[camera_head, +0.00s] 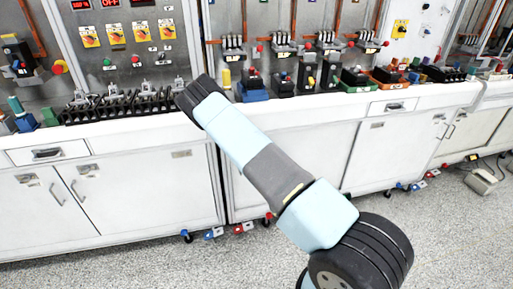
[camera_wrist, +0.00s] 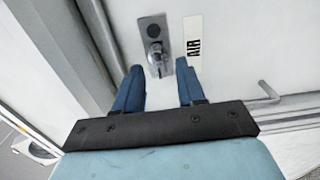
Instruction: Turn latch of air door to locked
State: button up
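The air door (camera_wrist: 230,40) fills much of the wrist view, a pale panel with a vertical "AIR" label (camera_wrist: 193,45). Its latch (camera_wrist: 156,50) is a small knob on a grey metal plate, left of the label. My gripper (camera_wrist: 159,82) points at the door with its two blue fingers apart, one at each side below the latch. Nothing shows between the fingers. I cannot tell whether the fingertips touch the plate. In the head view my arm reaches toward the benches, and its end (camera_head: 190,97) is near the bench top; the latch cannot be made out there.
White cabinets (camera_head: 115,200) with handles stand under a long bench (camera_head: 300,108) carrying several breakers and switches. A grey bar handle (camera_wrist: 265,95) is right of my fingers in the wrist view. The speckled floor (camera_head: 430,235) in front is mostly clear, with a beige box (camera_head: 481,182) at right.

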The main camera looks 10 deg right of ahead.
jog(key=s, duration=1)
jog(key=shift+s, duration=0.3)
jog(key=shift+f, duration=0.1)
jog(key=w+d+r+m+g+h, duration=0.1)
jog(key=w+r+m+g+h, duration=0.25)
jog(key=r+m, duration=0.75)
jog(key=s+r+m+g+y, duration=0.1)
jog(key=s+r+m+g, duration=0.15)
jog(key=r, duration=0.55)
jog(key=s+r+m+g+y, duration=0.1)
jog(key=s+r+g+y, duration=0.15)
jog(key=r, duration=0.55)
jog(key=s+a+r+m+g, duration=0.2)
jog(key=s+r, duration=1)
jog(key=s, duration=0.2)
jog(key=s+r+m+g, duration=0.1)
jog(key=s+r, duration=0.2)
jog(key=s, duration=0.7)
jog(key=s+d+r+g, duration=0.1)
jog(key=s+r, duration=0.2)
jog(key=s, duration=0.7)
jog(key=shift+r+m, duration=0.2)
jog(key=shift+m, duration=0.15)
